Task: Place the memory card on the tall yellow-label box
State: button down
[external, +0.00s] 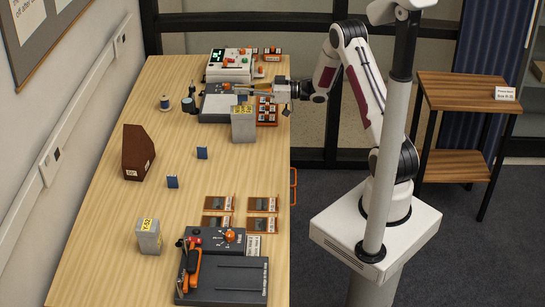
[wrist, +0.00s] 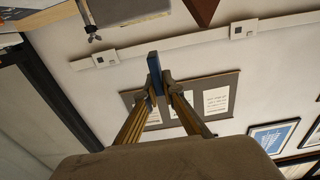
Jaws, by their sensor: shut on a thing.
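My gripper (wrist: 158,92) is shut on a small dark blue memory card (wrist: 154,66), which stands up between its fingertips in the wrist view. In the external view, my gripper (external: 247,93) reaches left over the far part of the table, just above a grey box with a yellow label (external: 243,128). A gap between card and box cannot be made out. Another grey yellow-label box (external: 149,241) stands near the front left and looks shorter.
A brown slanted holder (external: 138,155) stands at the left. Grey devices (external: 213,108) and an orange rack (external: 267,112) are close around the far box. Several framed slides (external: 263,204) and a dark device (external: 225,280) fill the front right. The table's middle is mostly clear.

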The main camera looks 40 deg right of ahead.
aim_at(243, 100)
jog(key=shift+f, duration=1.7)
jog(key=shift+f, duration=0.1)
jog(key=c, duration=2.2)
grip_release()
jog(key=shift+s+d, duration=0.1)
jog(key=shift+v, duration=5.85)
jog(key=shift+r, duration=0.2)
